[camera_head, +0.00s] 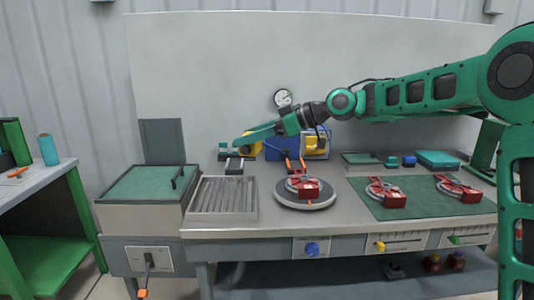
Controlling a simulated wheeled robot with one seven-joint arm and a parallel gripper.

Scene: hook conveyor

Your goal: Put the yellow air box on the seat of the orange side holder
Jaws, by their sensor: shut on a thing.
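My gripper (243,141) reaches left across the back of the bench from my arm on the right. It is shut on the yellow air box (252,149), which shows partly below its green fingers. The box is held near the left end of a blue bin. Thin orange parts (289,164) stand just right of and below the gripper, behind the round turntable. They may belong to the orange side holder, but its seat is too small to make out. A second yellow piece (316,142) is at the blue bin's right side.
A red clamp-like part (304,187) sits on the round turntable (290,203). Two more red parts lie on the green mat (422,209) at right. A ribbed metal tray (222,197) is at left. A small dark stand (235,165) is below the gripper.

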